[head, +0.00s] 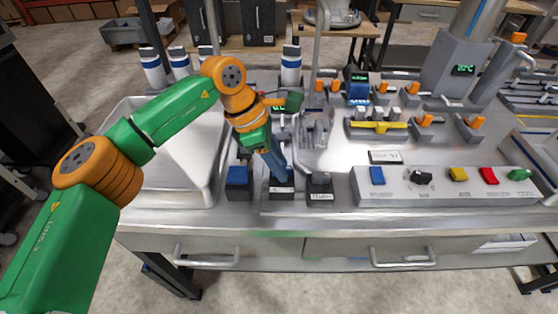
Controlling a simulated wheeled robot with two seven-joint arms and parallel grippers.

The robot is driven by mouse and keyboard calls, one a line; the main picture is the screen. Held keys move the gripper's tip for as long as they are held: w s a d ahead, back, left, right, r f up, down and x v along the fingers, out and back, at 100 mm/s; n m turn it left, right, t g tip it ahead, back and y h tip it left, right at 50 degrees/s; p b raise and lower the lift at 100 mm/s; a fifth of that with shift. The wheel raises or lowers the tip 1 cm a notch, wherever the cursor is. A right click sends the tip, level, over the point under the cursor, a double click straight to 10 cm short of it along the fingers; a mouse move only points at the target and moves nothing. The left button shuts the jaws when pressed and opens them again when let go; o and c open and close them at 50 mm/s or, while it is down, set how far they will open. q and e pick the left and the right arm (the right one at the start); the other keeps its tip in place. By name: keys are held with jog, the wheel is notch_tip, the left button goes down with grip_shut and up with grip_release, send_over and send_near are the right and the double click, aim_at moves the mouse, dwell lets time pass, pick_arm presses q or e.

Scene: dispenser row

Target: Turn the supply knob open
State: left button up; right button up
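My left gripper (284,175) reaches down from the green and orange arm to a small dark box (281,192) with a white label at the bench's front edge. Its blue-grey fingers end at the top of this box and hide whatever knob is there. I cannot tell whether the fingers touch or grip it. To the right stands a similar dark box with a black knob (320,181) and a pale label. The labels are too small to read surely, so I cannot tell which knob is the supply knob. My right gripper is not in view.
A box with a blue button (238,177) stands just left of the gripper. A clear dispenser (317,128) stands behind. A grey panel (440,200) with coloured buttons and a black knob lies right. A white tray (190,160) is under my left arm.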

pick_arm(q)
grip_shut()
jog(key=shift+f+n+b, duration=0.15)
jog(key=shift+n+b, duration=0.45)
jog(key=shift+b, duration=0.25)
jog(key=n+t+b, duration=0.1)
jog(key=n+b, duration=0.1)
jog(key=n+t+b, duration=0.1)
jog(key=n+b, duration=0.3)
jog(key=shift+s+f+t+y, duration=0.1)
jog(key=shift+s+t+y, duration=0.15)
jog(key=shift+t+y, duration=0.15)
jog(key=shift+d+n+t+b, duration=0.1)
jog(key=shift+n+t+b, duration=0.2)
jog(key=shift+n+b, duration=0.55)
jog(key=n+y+b, duration=0.1)
jog(key=n, duration=0.1)
jog(key=n+y+b, duration=0.1)
jog(key=n, duration=0.1)
jog(key=shift+s+d+n+t, duration=0.1)
jog(key=shift+n+t, duration=0.2)
jog(key=shift+n, duration=0.05)
jog(key=n, duration=0.1)
jog(key=n+y, duration=0.1)
jog(key=n+b, duration=0.1)
jog(key=n, duration=0.1)
jog(key=shift+d+r, duration=0.1)
jog(key=shift+r, duration=0.15)
jog(key=shift+n+y, duration=0.3)
